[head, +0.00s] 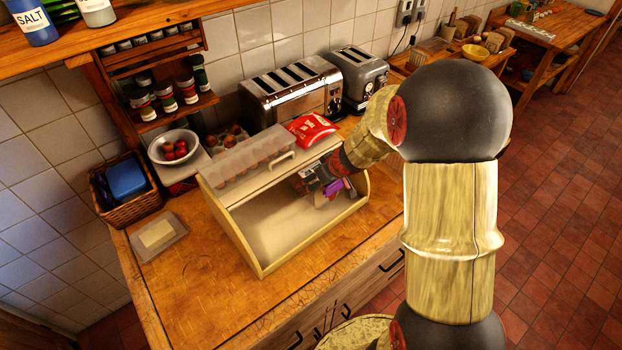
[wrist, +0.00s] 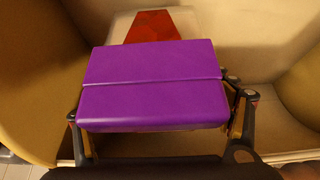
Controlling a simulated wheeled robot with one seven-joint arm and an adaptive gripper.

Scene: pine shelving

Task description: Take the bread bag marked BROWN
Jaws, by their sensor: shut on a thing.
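My gripper (head: 328,187) reaches into the right end of an open cream bread bin (head: 241,239) on the wooden counter. It is shut on a purple pack (wrist: 152,85), which fills the space between its fingers (wrist: 160,120) in the wrist view. The pack also shows as a small purple patch in the head view (head: 333,187). No lettering is readable on its visible face, so I cannot tell whether it is marked BROWN. Behind it in the wrist view is a red and pale pack (wrist: 152,25), partly hidden. The bin's left part looks empty.
A clear-lidded egg tray (head: 245,160) and a red packet (head: 311,129) lie on top of the bin. Toasters (head: 290,90) stand behind. A butter dish (head: 158,235) and a basket (head: 125,180) are left. The counter's front left is clear.

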